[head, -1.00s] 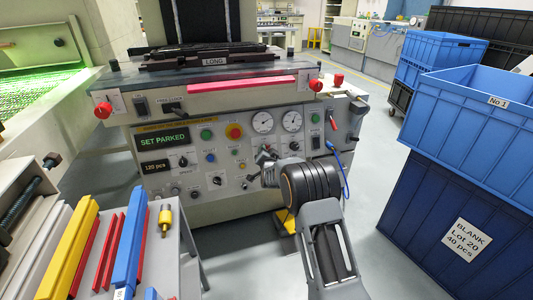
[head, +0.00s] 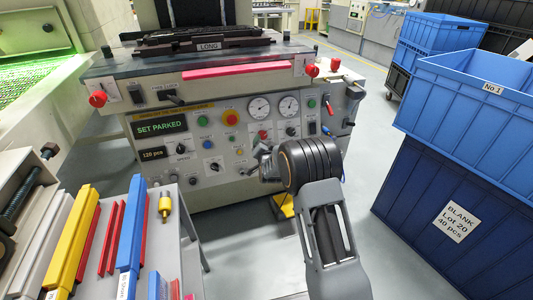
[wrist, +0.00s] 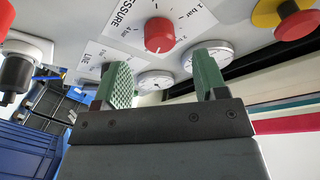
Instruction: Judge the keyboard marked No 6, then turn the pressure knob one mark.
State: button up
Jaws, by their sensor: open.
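The red pressure knob (wrist: 159,34) sits on a white PRESSURE plate with bar marks on the machine panel; its pointer mark is hard to read. In the head view a small red knob (head: 264,134) shows just above my gripper. My gripper (wrist: 163,78) is open and empty, its green-padded fingers apart, with the knob beyond the gap between them. The fingers are not around the knob. In the head view my gripper (head: 258,160) is in front of the panel, partly hidden by my wrist. No keyboard marked No 6 is readable in view.
The panel display (head: 160,126) reads SET PARKED, and a counter (head: 153,153) reads 120 pcs. A red-and-yellow stop button (head: 231,117) and two gauges (head: 259,108) are near the gripper. Blue crates (head: 480,85) stand right, one marked No 1. A tool table (head: 190,235) stands left.

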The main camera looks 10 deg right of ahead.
jog(key=s+p, duration=0.2)
jog(key=s, duration=0.7)
jog(key=shift+a+r, duration=0.3)
jog(key=shift+a, duration=0.15)
dwell(1.8)
